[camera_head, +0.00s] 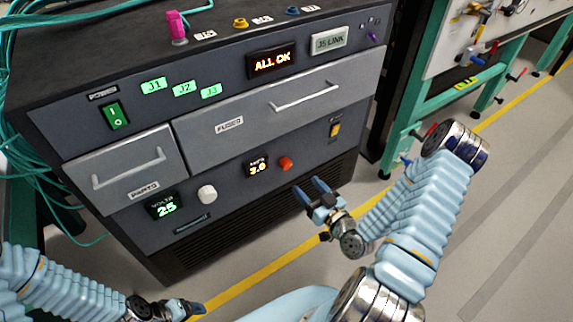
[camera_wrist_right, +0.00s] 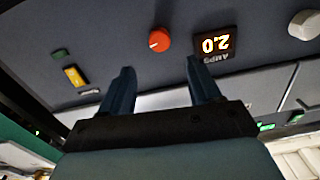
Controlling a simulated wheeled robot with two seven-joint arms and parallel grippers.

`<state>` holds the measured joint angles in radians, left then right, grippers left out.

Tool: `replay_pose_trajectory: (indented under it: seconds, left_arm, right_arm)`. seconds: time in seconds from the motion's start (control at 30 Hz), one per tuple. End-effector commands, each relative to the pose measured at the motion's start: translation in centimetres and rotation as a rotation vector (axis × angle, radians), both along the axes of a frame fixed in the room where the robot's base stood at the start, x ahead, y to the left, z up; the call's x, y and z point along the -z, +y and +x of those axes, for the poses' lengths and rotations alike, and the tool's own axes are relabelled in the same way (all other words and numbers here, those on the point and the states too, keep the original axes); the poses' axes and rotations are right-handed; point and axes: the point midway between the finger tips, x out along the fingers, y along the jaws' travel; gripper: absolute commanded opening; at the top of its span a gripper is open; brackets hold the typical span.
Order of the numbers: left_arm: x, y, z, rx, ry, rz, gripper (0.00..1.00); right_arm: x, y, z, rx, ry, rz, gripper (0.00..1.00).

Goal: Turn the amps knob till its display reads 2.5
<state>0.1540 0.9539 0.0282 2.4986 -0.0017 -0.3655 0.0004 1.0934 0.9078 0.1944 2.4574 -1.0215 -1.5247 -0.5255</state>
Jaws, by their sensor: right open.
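The amps knob (camera_head: 285,163) is a small round orange-red knob on the front panel of the dark console. Its lit amps display (camera_head: 257,167) is just left of it; the digits are small and appear to read 2.0, though the first digit is unclear. In the right wrist view the knob (camera_wrist_right: 159,40) lies ahead of the gap between the fingers, with the display (camera_wrist_right: 214,45) upside down beside it. My right gripper (camera_head: 309,191) is open and empty, apart from the knob, to its lower right. My left gripper (camera_head: 190,308) is low at the bottom edge, its jaws unclear.
Left of the amps display are a white knob (camera_head: 207,194) and a volts display (camera_head: 165,206) reading 25. Drawers with bar handles (camera_head: 305,96) sit above. A yellow switch (camera_head: 335,130) is to the upper right. Open floor lies in front.

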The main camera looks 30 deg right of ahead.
Motion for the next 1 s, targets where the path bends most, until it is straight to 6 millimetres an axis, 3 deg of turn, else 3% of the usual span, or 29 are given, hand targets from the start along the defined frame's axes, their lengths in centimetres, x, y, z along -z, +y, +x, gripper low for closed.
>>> replay_pose_trajectory:
  seconds: [0.2, 0.4, 0.6, 0.83, 1.0]
  left_arm:
    - [-0.9, -0.1, 0.0, 0.002, 0.0, -0.001, 0.73]
    - [-1.3, -0.1, 0.0, 0.003, 0.001, -0.001, 0.73]
    - [-1.3, -0.1, 0.0, 0.003, 0.001, -0.002, 0.73]
    - [-1.3, -0.1, 0.0, 0.003, 0.001, -0.002, 0.73]
    - [-1.3, -0.1, 0.0, 0.003, 0.001, -0.001, 0.73]
  right_arm:
    - [-0.2, 0.5, 5.2, -0.002, -0.002, 0.001, 0.63]
    - [-0.1, 0.7, 8.5, -0.001, 0.0, 0.001, 0.63]
    - [0.0, 0.8, 9.7, 0.0, 0.003, 0.002, 0.63]
    - [0.0, 0.8, 9.7, 0.0, 0.003, 0.002, 0.63]
    - [0.0, 0.8, 9.7, 0.0, 0.003, 0.002, 0.38]
